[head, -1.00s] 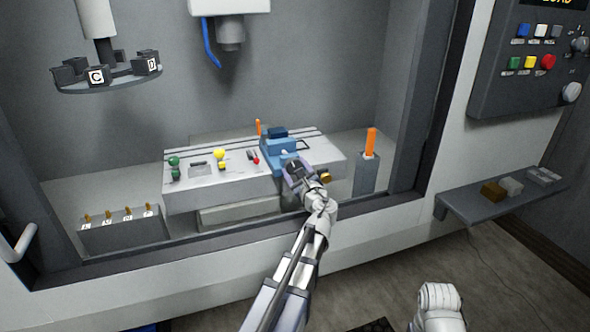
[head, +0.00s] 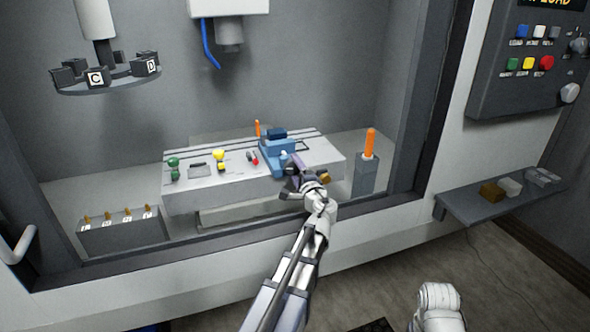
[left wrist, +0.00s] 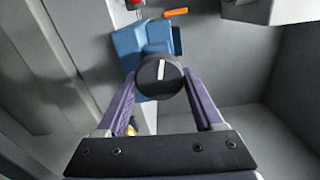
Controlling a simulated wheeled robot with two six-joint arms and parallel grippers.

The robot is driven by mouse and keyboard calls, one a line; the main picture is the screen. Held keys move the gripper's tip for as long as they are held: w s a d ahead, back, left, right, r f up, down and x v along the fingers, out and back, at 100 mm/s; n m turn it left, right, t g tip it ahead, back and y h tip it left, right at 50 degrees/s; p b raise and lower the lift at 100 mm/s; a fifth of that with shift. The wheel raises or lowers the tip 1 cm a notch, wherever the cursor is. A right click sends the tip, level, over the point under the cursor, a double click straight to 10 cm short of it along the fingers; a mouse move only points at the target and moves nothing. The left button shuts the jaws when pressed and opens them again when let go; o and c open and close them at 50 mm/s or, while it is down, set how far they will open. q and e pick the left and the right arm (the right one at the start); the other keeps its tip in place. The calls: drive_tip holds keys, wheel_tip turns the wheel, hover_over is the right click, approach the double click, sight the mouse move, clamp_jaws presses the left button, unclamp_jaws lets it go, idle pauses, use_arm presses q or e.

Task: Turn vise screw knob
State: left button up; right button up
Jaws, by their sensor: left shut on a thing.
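The blue vise (head: 275,152) stands on the light grey machine table in the booth. Its screw knob (left wrist: 160,84) is a dark round disc with a white line, seen end-on in the left wrist view, where the line is close to upright. The blue vise body (left wrist: 143,45) shows behind it. My left gripper (left wrist: 160,88) is shut on the knob, with one purple finger on each side of its rim. In the head view my left gripper (head: 297,174) is at the vise's front end and largely hides the knob. My right gripper is out of view.
An orange-handled tool (head: 370,143) stands in a grey holder right of the table. Green, yellow and red knobs sit on the table (head: 235,190) left of the vise. A tool carousel (head: 107,80) hangs upper left. A shelf (head: 480,208) with small blocks is at right.

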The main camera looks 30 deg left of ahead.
use_arm(q)
drive_tip(key=n, duration=0.5)
drive_tip(key=shift+n, duration=0.4)
drive_tip(key=n, duration=0.5)
drive_tip(key=shift+s+r, duration=0.1)
drive_tip(key=shift+n, duration=0.3)
drive_tip(key=o, duration=1.4)
drive_tip(key=shift+v, duration=3.9)
